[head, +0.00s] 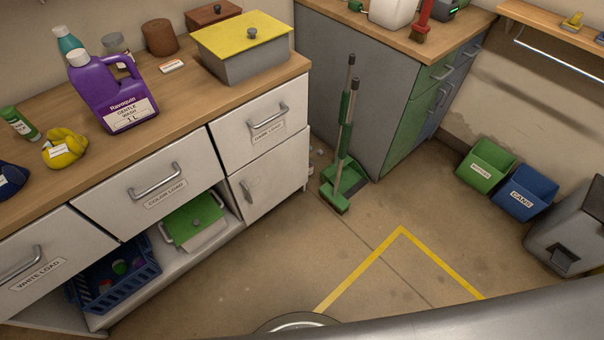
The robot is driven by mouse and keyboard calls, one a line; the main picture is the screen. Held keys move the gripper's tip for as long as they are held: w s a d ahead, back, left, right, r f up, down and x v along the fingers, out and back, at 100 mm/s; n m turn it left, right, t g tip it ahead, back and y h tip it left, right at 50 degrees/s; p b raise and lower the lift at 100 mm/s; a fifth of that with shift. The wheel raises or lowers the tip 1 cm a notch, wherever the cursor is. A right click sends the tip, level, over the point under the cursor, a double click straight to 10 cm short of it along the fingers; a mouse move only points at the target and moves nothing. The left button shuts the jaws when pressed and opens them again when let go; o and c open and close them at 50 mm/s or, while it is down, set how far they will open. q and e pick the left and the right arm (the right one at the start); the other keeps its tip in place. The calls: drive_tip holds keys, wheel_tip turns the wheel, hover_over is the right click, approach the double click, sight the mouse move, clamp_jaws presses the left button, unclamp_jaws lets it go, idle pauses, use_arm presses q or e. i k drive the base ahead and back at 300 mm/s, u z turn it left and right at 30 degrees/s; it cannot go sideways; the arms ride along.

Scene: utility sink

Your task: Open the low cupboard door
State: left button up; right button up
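The low white cupboard door (264,171) is under the right-hand drawer of the white counter unit. It looks shut, flush with the front. Its short upright grey handle (246,191) sits near the door's left edge. The drawer above (262,124) has a horizontal bar handle and is also shut. Neither of my grippers is in view.
Left of the door an open shelf holds a green-lidded box (194,222) and a blue basket (116,272). A green broom and dustpan (346,179) stand right of the unit. Green (486,165) and blue bins (524,192) are further right. The floor before the door is clear.

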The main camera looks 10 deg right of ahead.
sight(258, 187)
drive_tip(key=k, duration=1.3)
drive_tip(key=z, duration=0.7)
drive_tip(key=i, duration=0.95)
